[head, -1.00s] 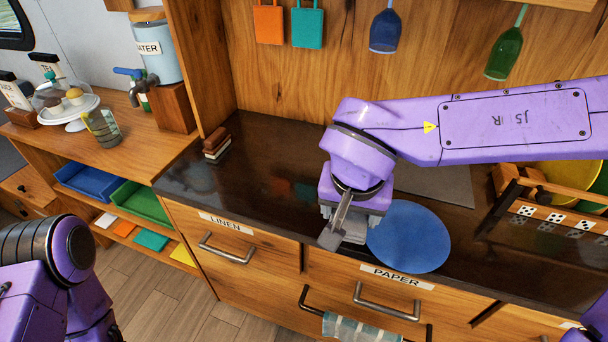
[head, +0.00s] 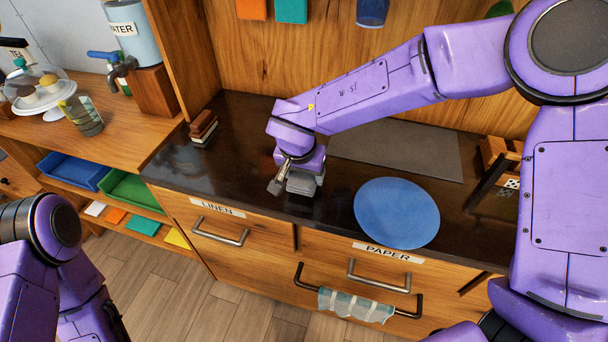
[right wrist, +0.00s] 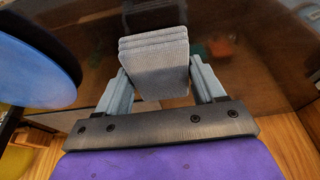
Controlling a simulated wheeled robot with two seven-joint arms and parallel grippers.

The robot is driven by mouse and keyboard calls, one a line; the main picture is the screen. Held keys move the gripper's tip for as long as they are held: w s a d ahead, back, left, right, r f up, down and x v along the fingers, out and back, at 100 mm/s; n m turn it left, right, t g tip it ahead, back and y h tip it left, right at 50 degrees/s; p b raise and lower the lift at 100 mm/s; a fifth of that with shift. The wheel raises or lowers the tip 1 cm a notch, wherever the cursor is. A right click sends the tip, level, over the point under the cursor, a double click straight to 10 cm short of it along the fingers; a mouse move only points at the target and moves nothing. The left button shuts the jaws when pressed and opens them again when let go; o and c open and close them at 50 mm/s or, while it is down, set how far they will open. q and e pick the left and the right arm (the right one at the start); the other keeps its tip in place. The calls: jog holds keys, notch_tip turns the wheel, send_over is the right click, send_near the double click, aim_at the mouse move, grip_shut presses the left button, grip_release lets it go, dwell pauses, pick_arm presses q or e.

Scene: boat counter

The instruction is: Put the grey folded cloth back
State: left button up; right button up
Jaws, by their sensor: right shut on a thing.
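The grey folded cloth (right wrist: 155,60) sits between the two fingers of my right gripper (right wrist: 160,88) in the right wrist view, its layered edge facing up. In the head view my right gripper (head: 300,184) is over the dark counter near its front edge, left of the blue round mat. It is shut on the cloth, which is mostly hidden by the gripper there. I cannot tell whether the cloth touches the counter. My left arm shows at the lower left, but its gripper is out of view.
A blue round mat (head: 397,213) and a dark grey flat mat (head: 400,149) lie on the counter. A small stack of blocks (head: 203,127) stands at its left. Below are the LINEN drawer (head: 217,229) and PAPER drawer (head: 378,272), both closed. Coloured folded cloths (head: 142,224) lie on the low shelf.

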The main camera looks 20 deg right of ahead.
jog(key=shift+s+f, duration=0.1)
jog(key=shift+f, duration=0.5)
jog(key=shift+w+f, duration=0.2)
jog(key=shift+f, duration=0.15)
jog(key=o, duration=0.9)
jog(key=shift+o, duration=0.2)
jog(key=v, duration=1.2)
jog(key=shift+r, duration=0.15)
jog(key=shift+d, duration=0.1)
